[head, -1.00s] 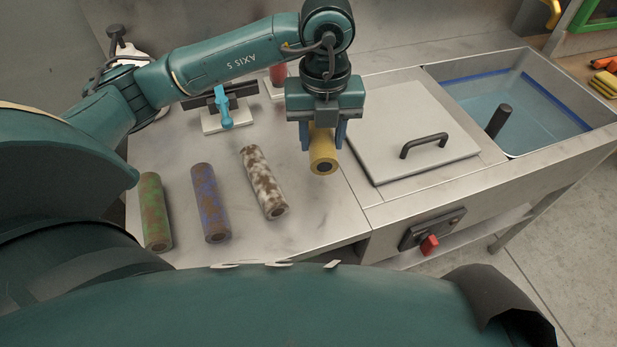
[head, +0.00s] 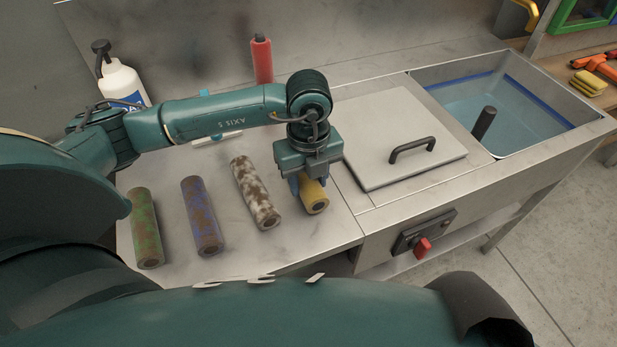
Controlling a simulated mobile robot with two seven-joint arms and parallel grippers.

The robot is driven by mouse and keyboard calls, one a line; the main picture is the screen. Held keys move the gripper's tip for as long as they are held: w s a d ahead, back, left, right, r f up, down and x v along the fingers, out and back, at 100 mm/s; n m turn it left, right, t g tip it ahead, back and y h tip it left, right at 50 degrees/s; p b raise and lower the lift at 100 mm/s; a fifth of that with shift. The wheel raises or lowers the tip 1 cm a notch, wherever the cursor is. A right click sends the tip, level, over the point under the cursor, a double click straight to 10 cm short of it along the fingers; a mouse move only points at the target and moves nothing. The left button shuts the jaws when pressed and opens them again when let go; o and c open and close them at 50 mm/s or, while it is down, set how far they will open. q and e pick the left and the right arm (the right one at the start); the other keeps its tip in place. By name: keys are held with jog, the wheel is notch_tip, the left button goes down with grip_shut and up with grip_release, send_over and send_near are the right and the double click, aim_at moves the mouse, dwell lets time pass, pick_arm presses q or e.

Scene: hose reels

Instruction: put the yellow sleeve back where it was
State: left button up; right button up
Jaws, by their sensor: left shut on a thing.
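The yellow sleeve (head: 315,204) is a short hollow roll at the right end of the row of sleeves on the steel worktop. My left gripper (head: 310,187) comes down from above and is shut on it. The sleeve is low, at or just above the worktop; I cannot tell whether it touches. To its left lie a white-and-brown sleeve (head: 255,190), a blue-and-brown sleeve (head: 202,217) and a green-and-brown sleeve (head: 146,229), side by side and apart. My right gripper is not in view.
A square lid (head: 385,155) with a black handle lies right of the sleeve. A basin (head: 530,105) with blue water and a dark post is beyond it. A red cylinder (head: 262,60) and a white bottle (head: 124,82) stand behind my arm. Bare worktop lies in front of the sleeves.

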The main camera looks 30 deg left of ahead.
pick_arm(q)
jog(key=shift+f, duration=0.15)
jog(key=shift+f, duration=0.15)
jog(key=o, duration=1)
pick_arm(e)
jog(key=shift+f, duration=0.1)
pick_arm(q)
jog(key=shift+r, duration=0.35)
notch_tip(320, 180, up, 12)
jog(key=shift+f+b, duration=0.15)
jog(key=shift+b, duration=0.3)
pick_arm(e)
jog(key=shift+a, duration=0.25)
